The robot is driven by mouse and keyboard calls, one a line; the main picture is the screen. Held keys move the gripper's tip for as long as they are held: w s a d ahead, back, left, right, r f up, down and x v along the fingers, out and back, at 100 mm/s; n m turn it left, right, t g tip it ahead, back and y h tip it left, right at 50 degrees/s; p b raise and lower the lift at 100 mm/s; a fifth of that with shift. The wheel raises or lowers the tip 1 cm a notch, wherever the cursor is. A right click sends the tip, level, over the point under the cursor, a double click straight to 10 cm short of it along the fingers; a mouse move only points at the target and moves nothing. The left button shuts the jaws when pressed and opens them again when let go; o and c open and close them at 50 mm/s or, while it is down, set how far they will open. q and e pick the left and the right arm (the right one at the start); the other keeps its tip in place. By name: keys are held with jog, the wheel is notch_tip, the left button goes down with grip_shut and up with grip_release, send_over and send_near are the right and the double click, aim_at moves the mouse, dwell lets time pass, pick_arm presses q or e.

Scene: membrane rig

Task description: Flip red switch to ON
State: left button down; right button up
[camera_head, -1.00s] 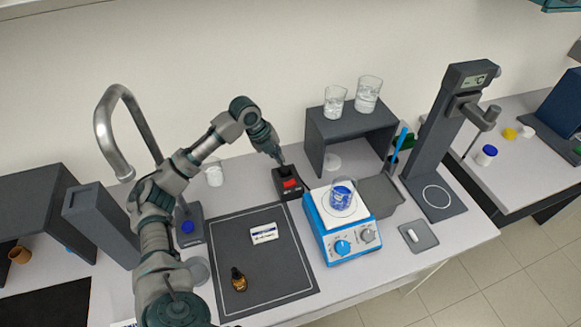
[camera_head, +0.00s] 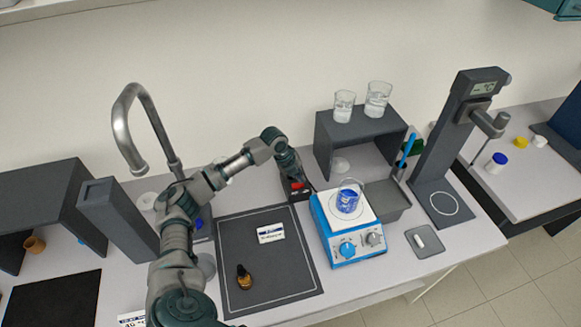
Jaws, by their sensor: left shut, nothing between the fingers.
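The red switch (camera_head: 297,186) sits on a small black box (camera_head: 298,196) at the back of the bench, left of the blue-and-white hotplate. My left gripper (camera_head: 295,178) is shut and empty, pointing down at the red switch from above and behind. Its tips are at or very near the switch; I cannot tell whether they touch it. The gripper hides the back part of the box. The switch's position and any ON marking are too small to read. My right gripper is not in view.
The hotplate (camera_head: 346,247) carries a beaker of blue liquid (camera_head: 348,199). A dark shelf (camera_head: 335,128) with two glasses stands behind it. A dark mat (camera_head: 272,280) with a brown bottle (camera_head: 244,277) and a white label box (camera_head: 270,233) lies in front. A metal faucet (camera_head: 122,125) rises at left.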

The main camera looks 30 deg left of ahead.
aim_at(298, 184)
pick_arm(q)
jog(key=shift+x, duration=0.95)
jog(key=shift+d+f, duration=0.1)
jog(key=shift+f, duration=0.05)
jog(key=shift+a+f, duration=0.2)
jog(key=shift+a, duration=0.3)
jog(key=shift+w+a+f+p, duration=0.1)
jog(key=shift+a+p, duration=0.2)
jog(key=shift+d, duration=0.75)
jog(key=shift+p, duration=0.4)
jog(key=shift+s+a+r, duration=0.25)
jog(key=shift+s+a, duration=0.1)
jog(key=shift+a, duration=0.1)
jog(key=shift+s+a+f+p, duration=0.1)
jog(key=shift+s+a+p, duration=0.1)
jog(key=shift+a+p, duration=0.25)
jog(key=shift+a+f, duration=0.1)
jog(key=shift+a, duration=0.15)
jog(key=shift+d, duration=0.2)
jog(key=shift+s+r, duration=0.1)
jog(key=shift+r, duration=0.4)
jog(key=v, duration=1.1)
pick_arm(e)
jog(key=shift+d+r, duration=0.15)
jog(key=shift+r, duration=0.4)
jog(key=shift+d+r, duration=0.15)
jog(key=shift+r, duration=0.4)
